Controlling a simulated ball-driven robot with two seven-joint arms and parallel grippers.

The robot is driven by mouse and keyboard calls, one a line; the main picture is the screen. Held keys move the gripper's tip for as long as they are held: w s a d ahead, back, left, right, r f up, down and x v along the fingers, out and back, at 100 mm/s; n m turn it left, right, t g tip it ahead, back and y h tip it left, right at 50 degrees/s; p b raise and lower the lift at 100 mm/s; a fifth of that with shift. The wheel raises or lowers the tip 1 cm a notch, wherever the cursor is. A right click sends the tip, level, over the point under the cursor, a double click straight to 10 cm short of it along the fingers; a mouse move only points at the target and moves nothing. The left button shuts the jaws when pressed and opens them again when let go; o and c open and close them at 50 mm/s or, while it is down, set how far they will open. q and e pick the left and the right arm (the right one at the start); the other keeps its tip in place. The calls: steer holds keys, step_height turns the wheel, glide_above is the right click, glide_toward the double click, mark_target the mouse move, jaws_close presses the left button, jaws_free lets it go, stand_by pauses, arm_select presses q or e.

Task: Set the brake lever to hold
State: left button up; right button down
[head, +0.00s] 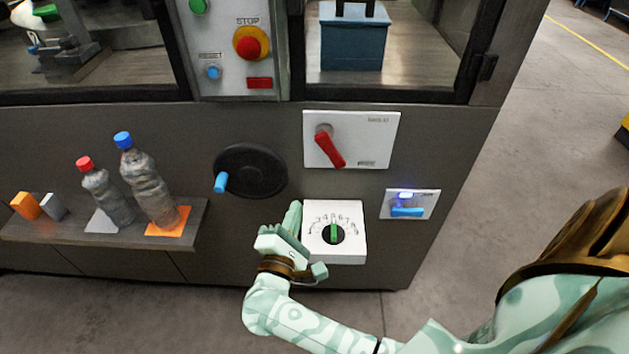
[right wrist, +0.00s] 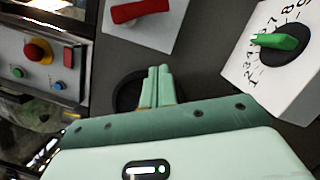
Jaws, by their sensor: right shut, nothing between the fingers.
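A red lever (head: 330,147) sits on a white plate (head: 372,139) on the dark front panel. It slants down to the right from its pivot. Its small printed labels are too small to read, so I cannot tell which position is hold. In the right wrist view the red lever (right wrist: 140,10) shows at the top edge. My right gripper (head: 294,213) is below and left of this plate, apart from the lever, in front of the panel. In the right wrist view its fingers (right wrist: 156,84) are together and empty. My left gripper is not in view.
A numbered dial with a green knob (head: 334,232) is just right of my right gripper. A black handwheel (head: 250,170) with a blue handle is up and left. A blue switch (head: 407,211) is at the right. A shelf (head: 60,232) holds bottles and blocks.

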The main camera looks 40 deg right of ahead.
mark_target(331, 147)
arm_select(q)
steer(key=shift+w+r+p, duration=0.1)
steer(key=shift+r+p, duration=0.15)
steer(key=shift+p, duration=0.05)
arm_select(e)
steer(key=w+d+r, duration=0.3)
steer(key=w+d, duration=0.1)
steer(key=d, duration=0.6)
steer(key=shift+d, duration=0.15)
steer(key=shift+s+r, duration=0.1)
steer(key=shift+r, duration=0.05)
